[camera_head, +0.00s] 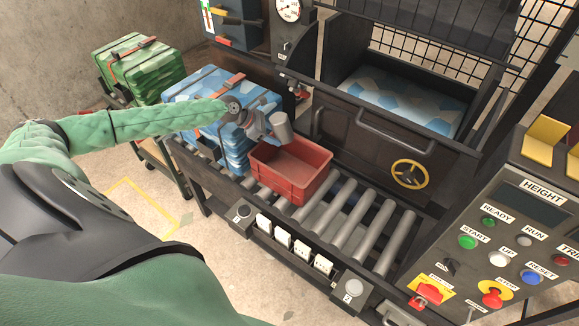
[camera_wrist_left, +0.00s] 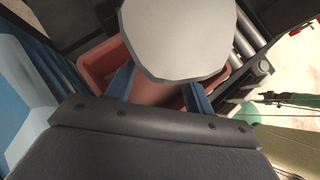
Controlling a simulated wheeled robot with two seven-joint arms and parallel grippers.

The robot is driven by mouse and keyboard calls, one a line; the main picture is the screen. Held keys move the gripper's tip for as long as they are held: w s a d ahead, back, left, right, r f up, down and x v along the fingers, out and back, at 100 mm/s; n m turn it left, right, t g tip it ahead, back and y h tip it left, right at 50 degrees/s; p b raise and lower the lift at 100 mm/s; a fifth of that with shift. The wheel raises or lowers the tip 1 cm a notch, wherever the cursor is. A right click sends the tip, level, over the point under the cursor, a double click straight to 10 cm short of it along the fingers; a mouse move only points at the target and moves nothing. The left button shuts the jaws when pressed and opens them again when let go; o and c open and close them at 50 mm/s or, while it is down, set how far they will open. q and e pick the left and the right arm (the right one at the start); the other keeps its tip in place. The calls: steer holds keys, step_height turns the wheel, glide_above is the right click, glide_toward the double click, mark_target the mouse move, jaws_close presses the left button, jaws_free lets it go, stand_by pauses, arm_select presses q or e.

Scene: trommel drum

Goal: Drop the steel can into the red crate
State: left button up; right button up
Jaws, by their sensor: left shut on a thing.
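The steel can (camera_head: 281,128) is a plain grey cylinder held up by my left gripper (camera_head: 265,129), which is shut on it. The can hangs over the back part of the red crate (camera_head: 301,188), above its rim. In the left wrist view the can (camera_wrist_left: 176,38) fills the top middle, between the two blue fingers of my left gripper (camera_wrist_left: 163,88). Behind it, parts of the red crate (camera_wrist_left: 98,62) show below the can. The visible inside of the crate looks empty. My right gripper is not in view.
The crate sits on a roller conveyor (camera_head: 352,215). A blue camouflage case (camera_head: 205,95) stands left of it, and a green one (camera_head: 139,63) farther back. A dark machine with a yellow handwheel (camera_head: 409,173) rises behind. A control panel (camera_head: 520,235) stands at right.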

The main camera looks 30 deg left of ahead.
arm_select(q)
steer(key=shift+w+d+f, duration=0.15)
steer(key=shift+d+f, duration=0.45)
steer(key=shift+d, duration=0.05)
step_height(320, 180, down, 6)
steer(key=shift+r, duration=0.1)
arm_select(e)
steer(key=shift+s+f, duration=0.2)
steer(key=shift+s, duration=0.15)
arm_select(q)
steer(key=o, duration=1.4)
steer(key=shift+o, duration=1)
